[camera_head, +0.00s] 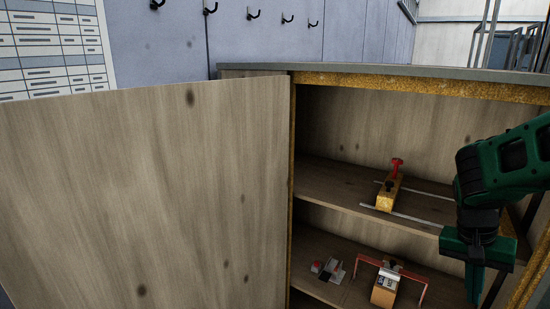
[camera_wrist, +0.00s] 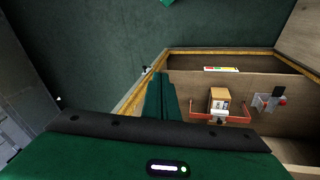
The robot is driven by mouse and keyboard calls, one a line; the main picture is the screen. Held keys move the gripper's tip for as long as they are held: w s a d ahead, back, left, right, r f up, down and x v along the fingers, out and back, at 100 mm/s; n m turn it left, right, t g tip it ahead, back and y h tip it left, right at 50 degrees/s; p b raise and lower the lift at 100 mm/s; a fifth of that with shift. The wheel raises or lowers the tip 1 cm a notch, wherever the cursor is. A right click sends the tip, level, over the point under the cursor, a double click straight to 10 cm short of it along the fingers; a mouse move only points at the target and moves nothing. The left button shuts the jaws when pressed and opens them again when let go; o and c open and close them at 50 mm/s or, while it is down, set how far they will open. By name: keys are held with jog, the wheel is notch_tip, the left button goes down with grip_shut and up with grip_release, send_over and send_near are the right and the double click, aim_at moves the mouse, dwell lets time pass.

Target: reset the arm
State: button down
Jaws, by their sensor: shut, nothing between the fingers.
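My green gripper (camera_head: 474,287) is at the right of the head view, pointing down in front of the open cabinet's right side. Its fingers are together with nothing between them. In the wrist view the closed green fingers (camera_wrist: 160,97) stick out past the dark edge of the gripper body, beside the cabinet's frame. My gripper appears apart from the things on the shelves.
The wooden cabinet door (camera_head: 140,200) stands open at left. A yellow tool with a red knob (camera_head: 388,190) sits on the upper shelf. Below are an orange block with a red frame (camera_head: 385,290) and a small red-grey item (camera_head: 327,269). Hooks (camera_head: 209,8) line the wall.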

jog(key=s+a+r+n+y, duration=0.1)
jog(key=s+a+r, duration=0.1)
jog(key=s, duration=0.4)
jog(key=s+a+r+n+t+y, duration=0.1)
jog(key=s+a+n+y, duration=0.1)
jog(key=s, duration=0.4)
jog(key=shift+s+a+r, duration=0.15)
jog(key=shift+s+r, duration=0.1)
jog(key=shift+r, duration=0.15)
jog(key=shift+w, duration=0.1)
jog(key=shift+w+f, duration=0.25)
jog(key=shift+w, duration=0.25)
